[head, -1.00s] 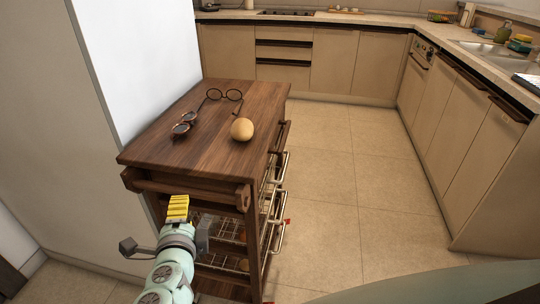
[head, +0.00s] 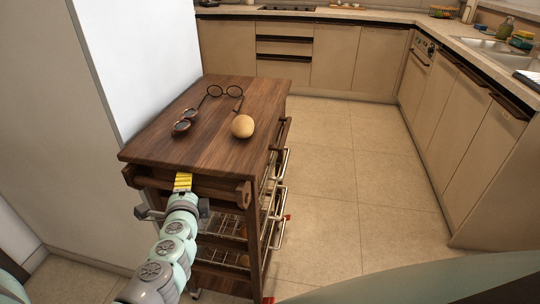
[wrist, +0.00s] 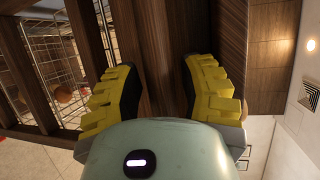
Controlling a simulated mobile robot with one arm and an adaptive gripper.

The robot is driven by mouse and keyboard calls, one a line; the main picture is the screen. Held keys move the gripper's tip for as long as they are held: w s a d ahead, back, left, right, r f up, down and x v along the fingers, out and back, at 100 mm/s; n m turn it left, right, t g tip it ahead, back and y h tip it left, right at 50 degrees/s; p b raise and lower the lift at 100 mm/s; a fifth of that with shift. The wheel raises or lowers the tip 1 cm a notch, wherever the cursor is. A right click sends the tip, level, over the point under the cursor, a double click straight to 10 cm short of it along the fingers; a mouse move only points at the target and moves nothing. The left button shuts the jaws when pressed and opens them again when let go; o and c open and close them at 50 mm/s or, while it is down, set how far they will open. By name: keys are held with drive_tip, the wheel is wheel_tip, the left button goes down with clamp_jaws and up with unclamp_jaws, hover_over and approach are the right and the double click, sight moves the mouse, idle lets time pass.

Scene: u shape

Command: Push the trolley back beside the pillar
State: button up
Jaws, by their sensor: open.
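The trolley (head: 190,147) is dark brown wood with wire baskets and stands against the white side of the pillar (head: 140,60). My gripper (head: 183,181) is at the trolley's near end, just under the top's edge, at the wooden handle bar (head: 225,190). In the wrist view my gripper (wrist: 158,90) has its yellow fingers apart, with a dark wooden part of the trolley (wrist: 160,55) between and beyond them. I cannot tell whether the fingers touch the wood.
Kitchen cabinets (head: 335,58) line the back and right. The tiled floor (head: 370,170) right of the trolley is clear.

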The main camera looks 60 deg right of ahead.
drive_tip(key=shift+o, duration=0.2)
clamp_jaws()
drive_tip(key=shift+a, duration=0.1)
drive_tip(key=shift+s+a, duration=0.4)
drive_tip(key=shift+a, duration=0.45)
drive_tip(key=shift+c, duration=0.2)
unclamp_jaws()
drive_tip(key=shift+w+d, duration=0.1)
drive_tip(key=shift+d, duration=0.05)
drive_tip(key=v, duration=1.2)
